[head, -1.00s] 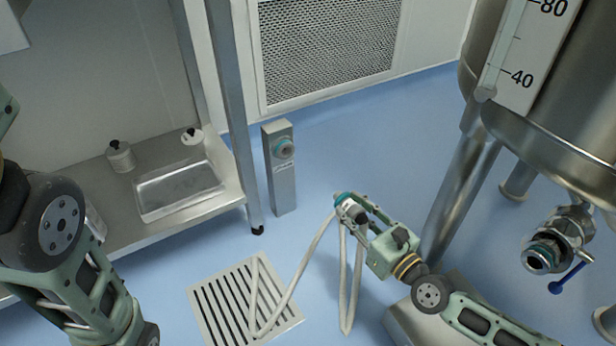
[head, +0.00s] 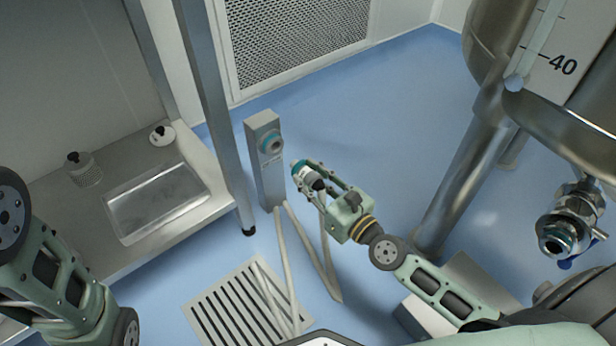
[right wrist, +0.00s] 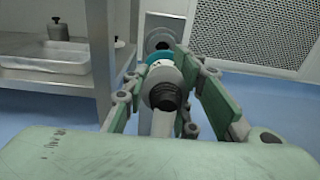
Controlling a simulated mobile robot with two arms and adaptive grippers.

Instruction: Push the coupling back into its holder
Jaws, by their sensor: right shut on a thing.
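The coupling (head: 301,172), a white and dark piece with a teal ring, sits between the fingers of my right gripper (head: 311,178), which is shut on it. A pale hose hangs from it towards the floor. In the right wrist view the coupling (right wrist: 161,84) points away from me, its teal end towards the holder. My left gripper is not in view.
A steel bench (head: 75,240) with a tray (head: 160,205) stands at the left, its leg close to the post. A floor drain (head: 235,305) lies in front. A steel tank (head: 560,110) with a valve (head: 562,225) is at the right. Blue floor behind the post is clear.

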